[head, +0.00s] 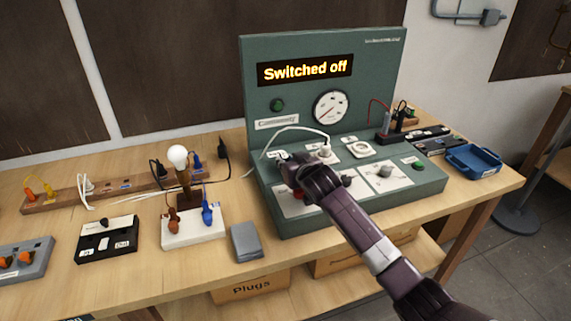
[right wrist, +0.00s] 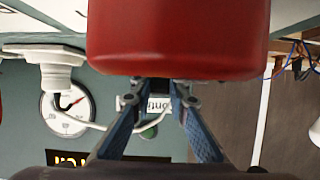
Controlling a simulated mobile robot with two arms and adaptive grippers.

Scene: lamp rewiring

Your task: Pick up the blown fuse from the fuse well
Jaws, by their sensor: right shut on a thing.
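The green test panel (head: 345,205) stands on the bench, and its display reads "Switched off". My right gripper (head: 303,186) reaches over the panel's left front part and covers what lies under it. It is shut on a red block-like part (right wrist: 178,38), which fills the top middle of the right wrist view. A bit of the red part (head: 297,194) shows beside the gripper in the head view. I cannot tell the blown fuse or its well apart here; the gripper may hide them. My left gripper is not in view.
A white plug (head: 324,151) with a cable sits behind the gripper. A dial (head: 331,107) is on the upright board. A blue tray (head: 473,160) is at right.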

